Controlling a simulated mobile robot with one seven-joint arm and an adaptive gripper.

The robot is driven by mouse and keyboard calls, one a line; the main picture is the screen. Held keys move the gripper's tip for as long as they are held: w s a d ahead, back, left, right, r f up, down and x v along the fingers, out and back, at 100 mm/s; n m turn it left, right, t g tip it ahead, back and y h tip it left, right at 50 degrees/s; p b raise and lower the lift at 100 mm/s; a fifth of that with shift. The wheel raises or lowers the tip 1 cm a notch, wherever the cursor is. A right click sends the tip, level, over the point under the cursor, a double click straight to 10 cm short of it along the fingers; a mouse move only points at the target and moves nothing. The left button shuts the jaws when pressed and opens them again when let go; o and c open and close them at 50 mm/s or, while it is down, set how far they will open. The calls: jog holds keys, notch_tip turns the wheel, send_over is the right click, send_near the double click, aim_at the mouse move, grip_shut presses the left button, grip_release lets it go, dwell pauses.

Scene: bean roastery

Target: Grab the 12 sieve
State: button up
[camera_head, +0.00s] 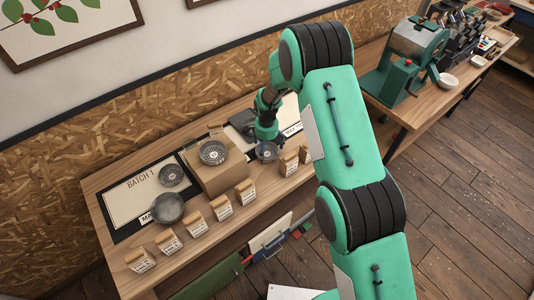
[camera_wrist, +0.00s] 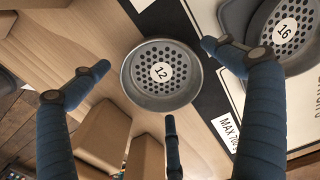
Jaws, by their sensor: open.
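The 12 sieve (camera_wrist: 146,86) is a round grey metal dish with a perforated bottom and a white "12" label. It lies flat on the wooden bench, beside the dark edge of a mat. In the head view the sieve (camera_head: 267,153) shows just below my gripper (camera_head: 266,132). In the wrist view my gripper (camera_wrist: 160,80) is open and empty, its three blue fingers spread around the sieve. I see no finger closed on it; the gap in height is hard to tell.
The 16 sieve (camera_wrist: 290,30) lies close by at the upper right of the wrist view. Another sieve (camera_head: 213,152) sits on a cardboard box (camera_head: 214,177). Several labelled bean bags (camera_head: 221,207) line the bench front. A green roaster (camera_head: 402,75) stands right.

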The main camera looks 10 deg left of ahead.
jog(key=shift+f, duration=0.35)
dwell(0.3)
jog(key=c, duration=1.1)
